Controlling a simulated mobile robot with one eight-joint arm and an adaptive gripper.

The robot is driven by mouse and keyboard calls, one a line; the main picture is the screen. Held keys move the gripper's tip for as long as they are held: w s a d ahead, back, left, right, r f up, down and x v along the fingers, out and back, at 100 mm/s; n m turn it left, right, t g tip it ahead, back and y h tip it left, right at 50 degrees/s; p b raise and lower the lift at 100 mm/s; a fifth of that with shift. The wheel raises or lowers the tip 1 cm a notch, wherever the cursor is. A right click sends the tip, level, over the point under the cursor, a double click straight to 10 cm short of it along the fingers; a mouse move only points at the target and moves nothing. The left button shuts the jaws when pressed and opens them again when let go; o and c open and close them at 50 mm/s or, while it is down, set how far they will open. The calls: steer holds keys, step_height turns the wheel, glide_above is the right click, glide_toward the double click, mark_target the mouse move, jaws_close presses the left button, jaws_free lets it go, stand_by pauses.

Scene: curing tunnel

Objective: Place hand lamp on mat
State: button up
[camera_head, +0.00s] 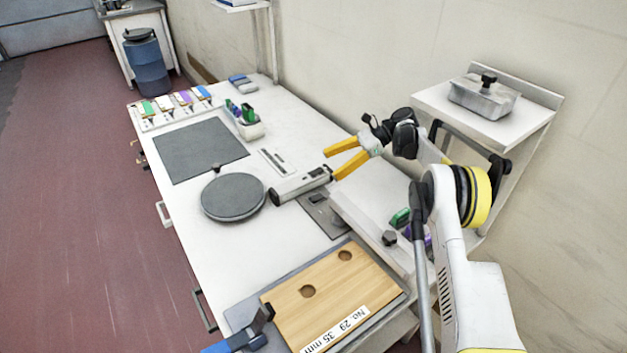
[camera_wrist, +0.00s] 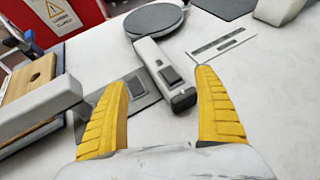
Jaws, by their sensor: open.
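The hand lamp (camera_head: 300,186) looks like a pale grey bar with a dark panel, lying on the white bench. It also shows in the wrist view (camera_wrist: 151,58), its dark end towards my gripper. A flat dark grey rectangular mat (camera_head: 190,158) lies bare farther along the bench; part of a dark sheet, likely this mat, shows at the top of the wrist view (camera_wrist: 222,6). My gripper (camera_head: 332,164) has its yellow fingers apart and empty. In the wrist view (camera_wrist: 160,78) the lamp's near end appears between the fingers, without visible grip.
A round dark disc (camera_head: 233,198) sits close to the lamp's far end, between lamp and mat. A grey plate (camera_head: 322,214) lies beside the lamp. A wooden board with holes (camera_head: 330,285) is nearer. A white bin (camera_head: 250,130) and coloured tags (camera_head: 165,103) stand beyond.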

mark_target(304, 179)
steer(key=b+x, duration=0.1)
steer(key=x, duration=0.4)
steer(key=shift+s+r, duration=0.15)
steer(key=shift+s, duration=0.05)
steer(key=b+x, duration=0.2)
steer(key=x, duration=0.4)
steer(key=shift+r, duration=0.1)
steer(key=c, duration=1.7)
